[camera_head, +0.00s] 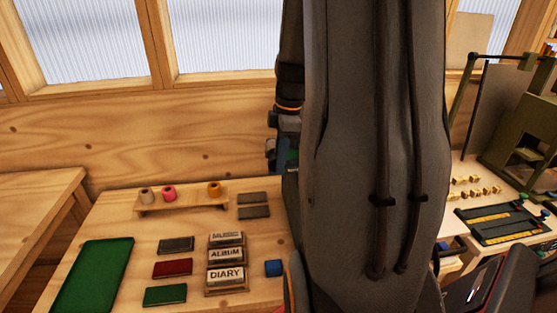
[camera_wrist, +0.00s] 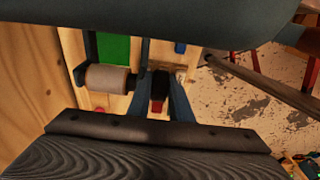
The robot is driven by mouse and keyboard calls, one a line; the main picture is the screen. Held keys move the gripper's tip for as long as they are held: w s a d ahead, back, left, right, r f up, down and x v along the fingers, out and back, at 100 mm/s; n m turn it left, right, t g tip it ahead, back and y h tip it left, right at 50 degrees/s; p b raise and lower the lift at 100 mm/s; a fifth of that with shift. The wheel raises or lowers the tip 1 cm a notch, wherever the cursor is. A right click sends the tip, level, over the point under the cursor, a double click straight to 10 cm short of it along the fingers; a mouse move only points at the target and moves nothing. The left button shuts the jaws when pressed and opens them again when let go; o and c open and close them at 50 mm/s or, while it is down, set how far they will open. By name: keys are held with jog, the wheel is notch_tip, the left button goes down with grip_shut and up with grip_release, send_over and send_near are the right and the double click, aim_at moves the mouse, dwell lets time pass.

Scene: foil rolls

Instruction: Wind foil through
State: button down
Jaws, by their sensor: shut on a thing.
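My gripper (camera_wrist: 160,92) is at the centre of the wrist view, its blue-grey fingers shut on a small dark piece; what this piece belongs to is hard to tell. A red patch shows just below it. A pale beige roll (camera_wrist: 108,78) with dark ends lies sideways just left of the fingers. In the head view three foil rolls stand upright on a low wooden rack: a pale one (camera_head: 147,195), a pink one (camera_head: 169,193) and a gold one (camera_head: 214,188). My arm hides most of the gripper area there.
A dark green press (camera_head: 520,140) stands right. A gap separates the left bench (camera_head: 30,225).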

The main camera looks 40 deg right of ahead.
jog(key=c, duration=1.6)
grip_release()
jog(key=shift+w+d, duration=0.15)
jog(key=shift+s+d+r+b, duration=0.1)
jog(key=shift+r+b, duration=0.35)
jog(key=shift+r, duration=0.85)
jog(key=shift+s+d+r+b, duration=0.15)
jog(key=shift+r+b, duration=0.3)
jog(key=shift+r, duration=0.85)
jog(key=shift+s+d+r+b, duration=0.1)
jog(key=shift+r+b, duration=0.35)
jog(key=shift+r, duration=0.85)
jog(key=s+a+f+m+t, duration=0.1)
jog(key=a+f+m, duration=0.3)
jog(key=a, duration=0.5)
jog(key=s+a+f+m+h, duration=0.1)
jog(key=a+f+m, duration=0.3)
jog(key=a, duration=0.4)
jog(key=s+a+f+m+t, duration=0.1)
jog(key=a+f+m, duration=0.3)
jog(key=a, duration=0.5)
jog(key=shift+g, duration=0.7)
jog(key=f+b, duration=0.9)
jog(key=f, duration=0.1)
jog(key=shift+w+d, duration=0.35)
